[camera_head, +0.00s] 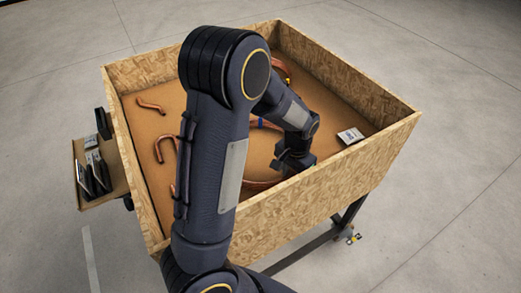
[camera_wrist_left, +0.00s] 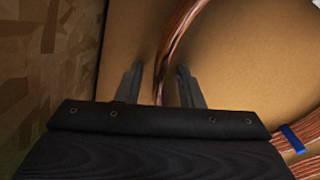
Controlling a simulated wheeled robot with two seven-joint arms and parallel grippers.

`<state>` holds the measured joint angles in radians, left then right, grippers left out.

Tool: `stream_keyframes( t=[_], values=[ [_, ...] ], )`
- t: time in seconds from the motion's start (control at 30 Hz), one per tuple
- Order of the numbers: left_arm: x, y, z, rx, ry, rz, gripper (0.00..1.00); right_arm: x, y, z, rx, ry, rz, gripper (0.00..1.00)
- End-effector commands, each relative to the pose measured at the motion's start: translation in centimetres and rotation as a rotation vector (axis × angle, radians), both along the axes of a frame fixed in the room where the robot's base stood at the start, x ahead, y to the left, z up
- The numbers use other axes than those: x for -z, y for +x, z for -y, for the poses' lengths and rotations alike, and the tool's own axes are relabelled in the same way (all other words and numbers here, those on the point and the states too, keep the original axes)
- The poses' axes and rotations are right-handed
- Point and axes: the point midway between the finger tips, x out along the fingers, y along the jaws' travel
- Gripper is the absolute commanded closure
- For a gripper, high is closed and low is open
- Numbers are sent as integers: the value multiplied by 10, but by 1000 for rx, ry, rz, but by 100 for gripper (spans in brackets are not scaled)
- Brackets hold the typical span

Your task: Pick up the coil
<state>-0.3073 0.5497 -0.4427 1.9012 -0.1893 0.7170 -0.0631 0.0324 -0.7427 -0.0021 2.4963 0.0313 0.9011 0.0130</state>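The copper coil (camera_head: 262,184) lies on the floor of the wooden box, largely hidden behind my arm in the head view. My left gripper (camera_head: 290,164) is low in the box near its front right wall, over the coil's edge. In the left wrist view, the gripper (camera_wrist_left: 158,78) is open, with its two fingers apart. The coil's curved tube (camera_wrist_left: 178,40) runs between the fingers, and contact with them does not show. A blue tie (camera_wrist_left: 292,138) is around the coil at the lower right. My right gripper is not in view.
The chipboard box (camera_head: 345,72) has raised walls around the coil. Loose bent copper pieces (camera_head: 150,106) lie at its left. A small white-and-dark item (camera_head: 350,135) is at the right wall. A side shelf (camera_head: 95,195) with tools hangs outside left.

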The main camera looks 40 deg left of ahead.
Motion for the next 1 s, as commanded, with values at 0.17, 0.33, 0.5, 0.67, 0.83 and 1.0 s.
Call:
stream_keyframes(
  t=[0.17,0.33,0.5,0.67,0.83,1.0],
  values=[
    [0,0,0,0,0,0,66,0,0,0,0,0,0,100],
    [0,0,0,0,0,0,87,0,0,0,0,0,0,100],
    [0,0,0,0,0,0,100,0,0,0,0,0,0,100],
    [0,0,0,0,0,0,100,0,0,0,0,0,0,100],
    [-1,1,0,0,0,2,100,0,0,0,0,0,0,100],
    [-2,1,0,0,0,3,100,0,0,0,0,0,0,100]
  ],
)
